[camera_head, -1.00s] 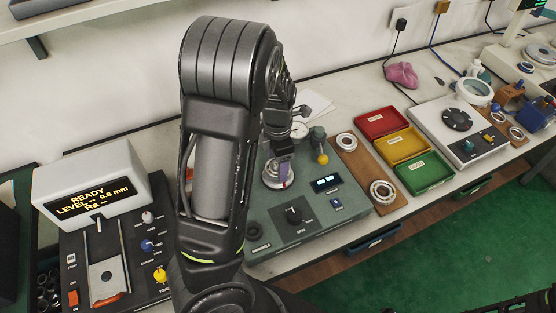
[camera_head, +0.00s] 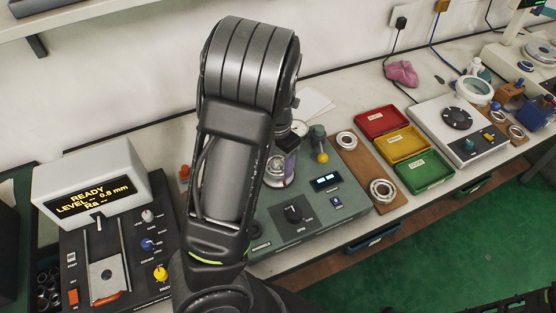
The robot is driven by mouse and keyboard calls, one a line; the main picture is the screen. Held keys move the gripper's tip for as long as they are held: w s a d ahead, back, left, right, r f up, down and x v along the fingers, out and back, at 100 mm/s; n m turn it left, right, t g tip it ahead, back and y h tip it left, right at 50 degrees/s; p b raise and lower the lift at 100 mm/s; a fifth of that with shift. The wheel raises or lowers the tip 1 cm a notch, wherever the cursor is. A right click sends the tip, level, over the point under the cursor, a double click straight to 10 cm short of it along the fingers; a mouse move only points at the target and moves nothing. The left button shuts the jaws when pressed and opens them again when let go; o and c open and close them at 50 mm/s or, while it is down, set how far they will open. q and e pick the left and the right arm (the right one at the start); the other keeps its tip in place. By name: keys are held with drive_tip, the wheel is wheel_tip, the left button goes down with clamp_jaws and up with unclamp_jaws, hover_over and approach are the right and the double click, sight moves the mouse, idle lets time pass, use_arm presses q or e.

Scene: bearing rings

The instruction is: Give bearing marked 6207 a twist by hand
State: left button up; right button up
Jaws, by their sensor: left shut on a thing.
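My left arm comes down over the green-grey test unit (camera_head: 325,205), and its gripper (camera_head: 282,162) is at the ring-shaped spindle seat at the unit's back left. The gripper is shut on a metal bearing ring (camera_head: 277,178) there, largely hidden by my forearm. Two more bearing rings lie on a brown board (camera_head: 364,168) to the right: one at the back (camera_head: 346,140), one at the front (camera_head: 383,190). No marking such as 6207 is readable on any ring. My right gripper is not in view.
Red (camera_head: 382,121), yellow (camera_head: 403,144) and green (camera_head: 426,170) bins stand right of the board, then a white device (camera_head: 458,128) with a dark disc. A roughness tester (camera_head: 92,186) reading READY stands at the left. Bench edge is in front.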

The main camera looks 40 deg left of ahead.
use_arm(q)
drive_tip(key=n, duration=0.2)
drive_tip(key=shift+n, duration=0.3)
drive_tip(key=o, duration=1.9)
wheel_tip(320, 180, up, 8)
drive_tip(key=shift+f, duration=0.1)
